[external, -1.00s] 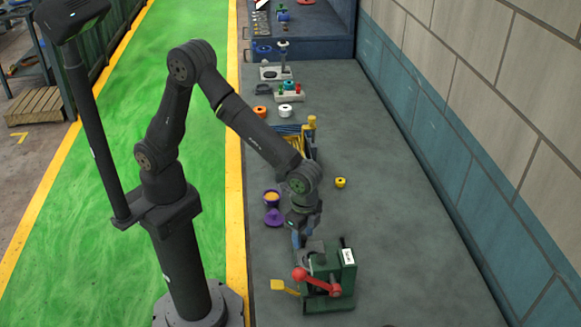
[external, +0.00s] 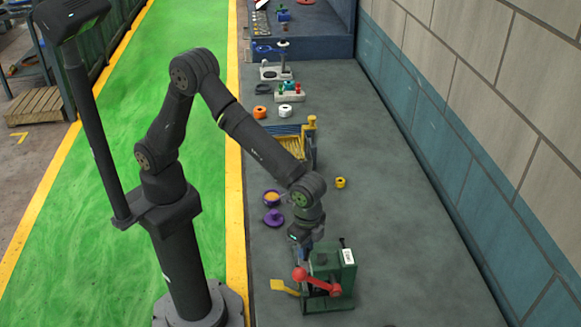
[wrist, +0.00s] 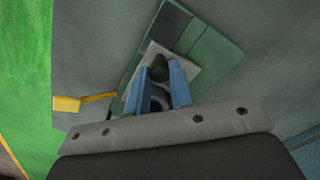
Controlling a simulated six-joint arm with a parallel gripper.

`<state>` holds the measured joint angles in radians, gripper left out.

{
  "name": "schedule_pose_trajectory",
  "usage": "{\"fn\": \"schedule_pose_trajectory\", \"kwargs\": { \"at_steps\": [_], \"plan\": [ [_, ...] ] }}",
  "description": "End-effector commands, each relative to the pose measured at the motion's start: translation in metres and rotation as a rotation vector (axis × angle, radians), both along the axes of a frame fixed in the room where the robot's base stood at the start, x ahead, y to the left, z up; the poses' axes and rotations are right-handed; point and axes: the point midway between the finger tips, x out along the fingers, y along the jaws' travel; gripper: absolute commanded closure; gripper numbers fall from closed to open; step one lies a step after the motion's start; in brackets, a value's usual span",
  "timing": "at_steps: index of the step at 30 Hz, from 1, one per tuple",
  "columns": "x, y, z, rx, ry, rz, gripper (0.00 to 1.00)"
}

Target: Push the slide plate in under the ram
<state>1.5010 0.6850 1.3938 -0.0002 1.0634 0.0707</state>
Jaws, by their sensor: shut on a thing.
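The green press (external: 335,268) stands on the bench, with a red-knobbed lever at its front and a yellow tab at its left. In the wrist view, the slide plate appears as a light grey plate (wrist: 189,72) lying on the green body (wrist: 212,52). A dark round knob (wrist: 158,70) shows on the plate. My gripper (wrist: 160,84) points down at the press, its blue fingers shut around a knob-like part on the plate. It is also at the press's back left in the external view (external: 305,258). The fingers partly hide the held part. I cannot tell how far the plate is under the ram.
The red lever (external: 318,282) and yellow tab (external: 285,287) stick out near my gripper. The bench to the right is clear.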

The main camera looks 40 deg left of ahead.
Motion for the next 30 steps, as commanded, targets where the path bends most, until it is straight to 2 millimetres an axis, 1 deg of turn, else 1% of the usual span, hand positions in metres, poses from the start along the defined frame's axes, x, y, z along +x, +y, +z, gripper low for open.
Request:
{"fn": "schedule_pose_trajectory", "kwargs": {
  "at_steps": [3,4,7,16,20,23,30],
  "plan": [
    [0.001,-0.001,0.001,-0.003,-0.001,0.001,1.00],
    [0.001,-0.001,0.001,-0.003,-0.001,0.001,0.77],
    [0.001,0.000,0.001,-0.003,0.000,0.001,0.57],
    [0.001,0.000,0.001,-0.002,0.000,0.001,0.57],
    [0.001,0.000,0.012,-0.003,0.000,0.001,0.57],
    [0.001,0.000,0.028,-0.004,0.000,0.001,0.57],
    [0.001,-0.001,0.087,-0.006,-0.001,0.001,0.57]
  ]
}}
